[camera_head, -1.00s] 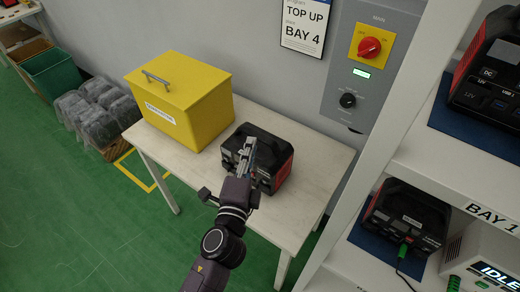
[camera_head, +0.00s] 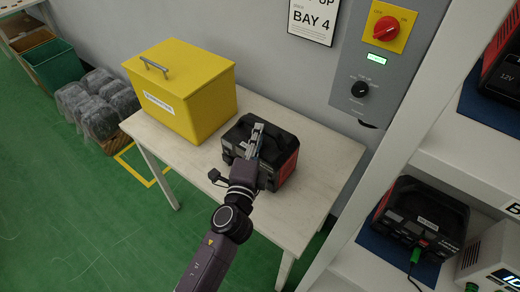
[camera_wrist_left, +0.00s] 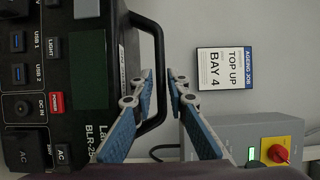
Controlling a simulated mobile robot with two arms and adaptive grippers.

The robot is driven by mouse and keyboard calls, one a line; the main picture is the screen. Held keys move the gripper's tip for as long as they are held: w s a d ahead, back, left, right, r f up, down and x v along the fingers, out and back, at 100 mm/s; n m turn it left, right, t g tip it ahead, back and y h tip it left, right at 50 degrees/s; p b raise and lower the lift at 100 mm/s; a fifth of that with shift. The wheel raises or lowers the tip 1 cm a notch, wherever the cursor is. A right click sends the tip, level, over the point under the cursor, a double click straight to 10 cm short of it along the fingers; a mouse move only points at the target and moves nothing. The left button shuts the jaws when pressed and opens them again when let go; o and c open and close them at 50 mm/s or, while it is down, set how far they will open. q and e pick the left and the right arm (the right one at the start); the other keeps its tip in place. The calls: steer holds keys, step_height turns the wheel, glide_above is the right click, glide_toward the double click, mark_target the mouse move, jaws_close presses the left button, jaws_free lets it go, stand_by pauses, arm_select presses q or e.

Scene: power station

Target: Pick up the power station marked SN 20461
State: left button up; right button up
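A black power station with red side panels (camera_head: 284,168) stands on the white table, its carry handle (camera_wrist_left: 159,65) raised. My left gripper (camera_head: 258,135) is over this power station. In the wrist view its blue-padded fingers (camera_wrist_left: 162,74) are apart, with the handle bar between their tips; I cannot tell whether they touch it. A second power station (camera_head: 425,215) sits on the shelf with a green plug in it. My right gripper is not in view.
A yellow lidded box (camera_head: 185,90) stands left on the white table (camera_head: 325,165). The white shelf (camera_head: 455,155) on the right holds another power station (camera_head: 505,75) above. A grey panel with a red switch (camera_head: 387,33) hangs on the wall. Green floor lies in front.

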arm_select(q)
steer(key=w, duration=0.2)
steer(key=shift+w+d+r, duration=0.1)
steer(key=shift+w+d, duration=0.1)
steer(key=shift+w, duration=0.1)
steer(key=shift+w+d, duration=0.1)
steer(key=shift+w, duration=0.35)
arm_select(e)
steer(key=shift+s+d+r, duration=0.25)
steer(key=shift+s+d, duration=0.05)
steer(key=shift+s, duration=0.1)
arm_select(q)
jaws_close()
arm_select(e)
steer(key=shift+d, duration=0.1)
